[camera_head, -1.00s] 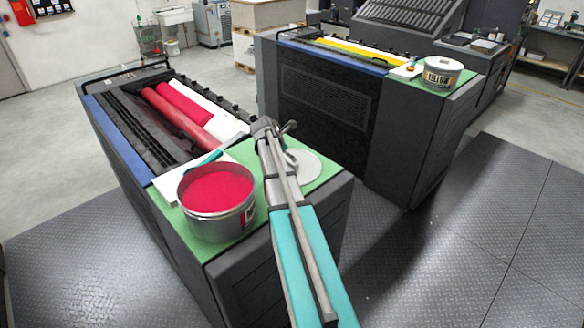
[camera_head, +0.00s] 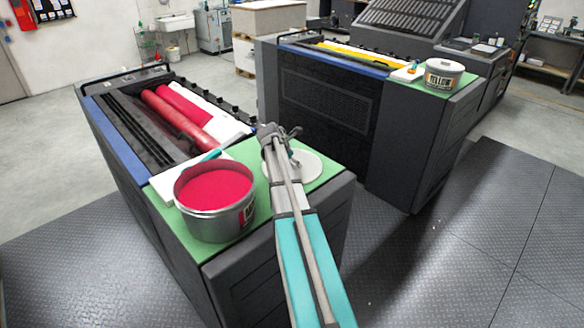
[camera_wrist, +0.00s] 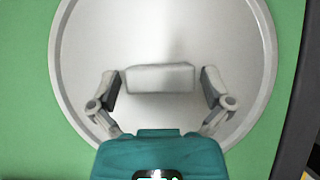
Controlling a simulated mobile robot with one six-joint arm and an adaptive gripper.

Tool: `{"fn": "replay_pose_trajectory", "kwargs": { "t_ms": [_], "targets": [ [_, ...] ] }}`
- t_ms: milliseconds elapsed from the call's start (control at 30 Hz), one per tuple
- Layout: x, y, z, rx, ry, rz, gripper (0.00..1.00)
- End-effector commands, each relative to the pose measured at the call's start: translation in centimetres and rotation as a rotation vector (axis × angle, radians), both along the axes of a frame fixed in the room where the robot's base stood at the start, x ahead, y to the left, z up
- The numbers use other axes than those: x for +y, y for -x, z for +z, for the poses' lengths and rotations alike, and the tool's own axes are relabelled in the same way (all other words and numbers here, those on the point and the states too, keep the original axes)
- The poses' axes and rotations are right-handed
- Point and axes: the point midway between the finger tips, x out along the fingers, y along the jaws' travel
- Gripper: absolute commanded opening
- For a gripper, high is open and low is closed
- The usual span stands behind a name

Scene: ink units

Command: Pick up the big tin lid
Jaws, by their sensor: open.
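The big tin lid (camera_head: 311,165) is a round, pale metal disc lying flat on the green top, right of the red ink tin. In the wrist view the lid (camera_wrist: 160,35) fills most of the picture. A pale rectangular block (camera_wrist: 160,78), seemingly its raised grip, sits in the middle of the lid. My gripper (camera_wrist: 162,86) is open over the lid, one finger on each side of the block, with gaps between. In the head view my gripper (camera_head: 285,140) and arm hide part of the lid.
The open tin of red ink (camera_head: 217,200) stands close left of my arm on the green top (camera_head: 165,215). Red rollers (camera_head: 178,118) lie behind.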

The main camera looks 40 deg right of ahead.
Motion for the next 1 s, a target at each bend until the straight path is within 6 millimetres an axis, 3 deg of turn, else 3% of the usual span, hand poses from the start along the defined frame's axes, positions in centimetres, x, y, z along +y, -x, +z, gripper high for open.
{"fn": "replay_pose_trajectory", "kwargs": {
  "t_ms": [300,667,1000],
  "targets": [
    [0.03,-0.01,0.01,0.0,0.0,0.0,1.0],
    [0.02,-0.01,0.0,0.0,0.0,0.0,0.35],
    [0.02,-0.02,0.13,0.0,0.0,0.0,0.35]
  ]
}}
